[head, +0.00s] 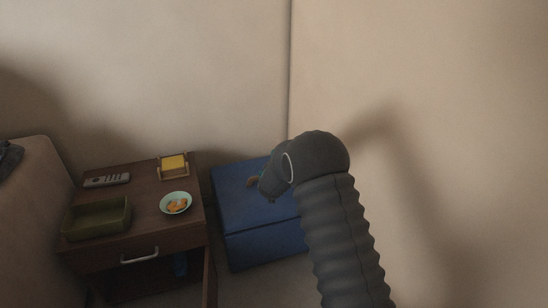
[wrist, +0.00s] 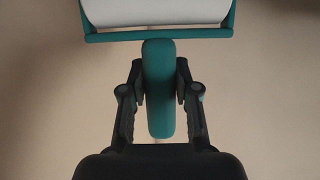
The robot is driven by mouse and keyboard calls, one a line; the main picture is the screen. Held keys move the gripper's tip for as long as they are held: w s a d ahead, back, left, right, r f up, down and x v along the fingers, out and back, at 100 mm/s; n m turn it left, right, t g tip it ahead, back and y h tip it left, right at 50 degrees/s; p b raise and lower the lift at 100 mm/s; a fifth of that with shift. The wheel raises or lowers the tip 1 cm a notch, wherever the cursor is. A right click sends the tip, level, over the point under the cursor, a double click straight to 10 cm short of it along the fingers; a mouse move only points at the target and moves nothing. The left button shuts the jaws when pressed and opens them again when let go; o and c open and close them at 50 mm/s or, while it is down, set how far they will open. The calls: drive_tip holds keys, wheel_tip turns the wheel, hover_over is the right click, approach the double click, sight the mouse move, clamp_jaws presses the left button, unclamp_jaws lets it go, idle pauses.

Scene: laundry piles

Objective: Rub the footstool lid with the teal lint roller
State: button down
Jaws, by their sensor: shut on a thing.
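The teal lint roller (wrist: 159,110) shows in the wrist view, with its handle upright in the picture and its white roll (wrist: 155,12) in a teal frame at the top edge. My gripper (wrist: 160,88) is shut on the handle, one finger on each side. The blue footstool (head: 262,245) stands on the floor right of the nightstand in the head view, and its lid (head: 232,200) looks closed. My dark arm covers the right part of the lid. The roller and my fingers are hidden in the head view. The wrist view shows only a plain beige surface behind the roller.
A brown nightstand (head: 145,205) holds a green tray (head: 97,219), a remote (head: 107,180), a small bowl (head: 176,203) and a yellow block in a holder (head: 173,166). Beige walls stand behind.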

drive_tip(key=shift+r+p, duration=0.6)
drive_tip(key=shift+r, duration=0.8)
drive_tip(key=shift+d, duration=0.1)
